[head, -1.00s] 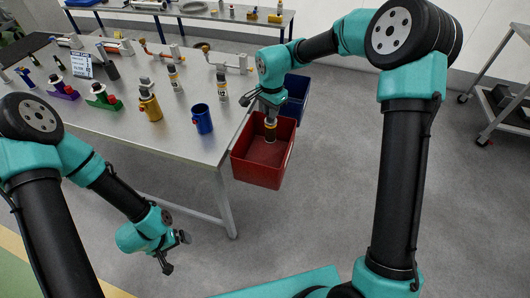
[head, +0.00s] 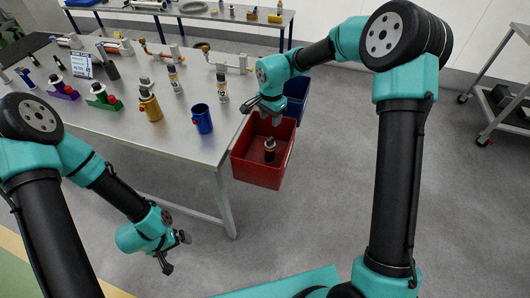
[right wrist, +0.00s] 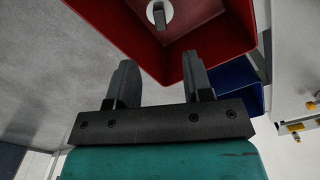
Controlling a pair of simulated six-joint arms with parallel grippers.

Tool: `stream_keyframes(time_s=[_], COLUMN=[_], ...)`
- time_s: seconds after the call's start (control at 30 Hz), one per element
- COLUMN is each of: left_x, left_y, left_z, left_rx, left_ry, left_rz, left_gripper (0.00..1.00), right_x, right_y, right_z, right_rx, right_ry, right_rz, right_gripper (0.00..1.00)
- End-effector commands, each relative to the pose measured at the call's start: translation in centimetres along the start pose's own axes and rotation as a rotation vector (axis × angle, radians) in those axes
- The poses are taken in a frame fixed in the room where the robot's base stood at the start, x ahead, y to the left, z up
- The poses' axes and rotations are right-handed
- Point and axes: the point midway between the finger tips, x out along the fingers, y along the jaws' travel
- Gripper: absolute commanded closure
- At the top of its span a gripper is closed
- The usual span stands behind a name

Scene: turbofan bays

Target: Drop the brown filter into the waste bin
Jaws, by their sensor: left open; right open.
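The brown filter (head: 270,150), dark with an orange-brown band, is inside the red bin (head: 257,173). It looks upright; whether it touches the bin's floor is hard to tell. In the right wrist view the filter (right wrist: 160,14) shows its round pale top, within the red walls of the bin (right wrist: 220,28). My right gripper (head: 267,115) is open and empty over the bin's far side, apart from the filter; its spread fingers also show in the right wrist view (right wrist: 159,65). My left gripper (head: 176,254) is open and empty, low in front of the table.
A blue bin (head: 296,88) stands behind the red one. The steel table (head: 185,142) at left holds a blue mug (head: 202,119), a brass-coloured cylinder (head: 150,105) and two upright canisters (head: 222,88). A grey cart (head: 500,110) stands at far right. The floor between is clear.

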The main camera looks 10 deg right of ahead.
Motion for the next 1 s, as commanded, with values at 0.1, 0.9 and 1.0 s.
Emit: stream_keyframes(time_s=[0.1,0.9,1.0], left_x=[0.0,0.0,0.0], left_y=[0.0,0.0,0.0], left_z=[0.0,0.0,0.0], left_rx=[0.000,0.000,0.000], left_ry=[0.000,0.000,0.000], left_rz=[0.000,0.000,0.000], left_gripper=[0.00,0.00,0.00], right_x=[0.0,-10.0,-12.0], right_y=[0.0,-0.1,0.0], right_z=[0.0,0.0,0.0], right_rx=[0.000,0.001,0.000], right_ry=[0.000,0.002,0.002], right_rz=[0.000,-0.003,-0.004], right_gripper=[0.54,0.54,0.54])
